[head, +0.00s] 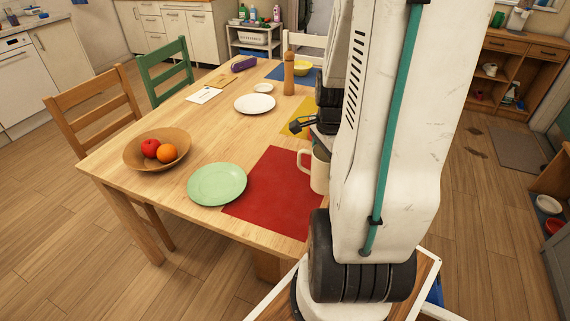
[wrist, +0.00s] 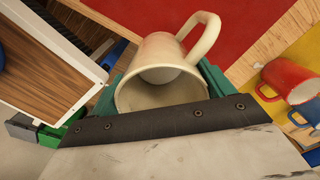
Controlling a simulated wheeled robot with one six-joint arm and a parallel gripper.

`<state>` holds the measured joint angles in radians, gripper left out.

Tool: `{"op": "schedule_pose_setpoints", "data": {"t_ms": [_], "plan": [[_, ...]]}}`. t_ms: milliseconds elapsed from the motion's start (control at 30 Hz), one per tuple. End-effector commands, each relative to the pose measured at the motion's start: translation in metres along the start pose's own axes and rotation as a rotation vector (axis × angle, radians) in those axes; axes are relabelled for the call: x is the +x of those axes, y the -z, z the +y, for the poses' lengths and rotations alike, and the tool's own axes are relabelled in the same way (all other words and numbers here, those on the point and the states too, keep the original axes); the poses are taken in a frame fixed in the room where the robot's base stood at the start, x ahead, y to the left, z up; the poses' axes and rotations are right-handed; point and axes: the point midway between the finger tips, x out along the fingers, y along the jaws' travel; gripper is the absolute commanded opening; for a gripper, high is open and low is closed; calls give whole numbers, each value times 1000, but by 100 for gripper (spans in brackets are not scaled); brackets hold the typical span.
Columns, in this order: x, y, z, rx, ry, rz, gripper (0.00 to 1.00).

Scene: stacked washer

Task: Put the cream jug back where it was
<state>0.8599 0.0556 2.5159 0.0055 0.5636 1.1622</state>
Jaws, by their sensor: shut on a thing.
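The cream jug (head: 319,174) is at the right edge of the red placemat (head: 272,200) in the head view, partly hidden behind my arm. Its handle points left there. In the wrist view the jug (wrist: 160,52) lies between the teal fingers of my gripper (wrist: 162,88), which is shut on it. I see into its open mouth, and its handle rises to the upper right. The red placemat also shows behind it in the wrist view (wrist: 245,25). I cannot tell whether the jug touches the mat or table.
A green plate (head: 217,184) lies left of the red mat, with a fruit bowl (head: 157,150) beyond. A wooden pepper mill (head: 289,73) and white plate (head: 254,104) stand further back. A red mug (wrist: 290,82) and a blue mug (wrist: 307,127) are right of the jug.

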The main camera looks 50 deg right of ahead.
Motion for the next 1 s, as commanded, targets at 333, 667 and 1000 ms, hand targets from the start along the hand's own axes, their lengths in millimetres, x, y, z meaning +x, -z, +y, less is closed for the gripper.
{"op": "schedule_pose_setpoints", "data": {"t_ms": [333, 667, 1000], "plan": [[9, -41, -77, -8, -2, -1, 42], [13, -62, -116, -5, -1, 0, 42], [27, -68, -128, -3, -4, -1, 42]]}}
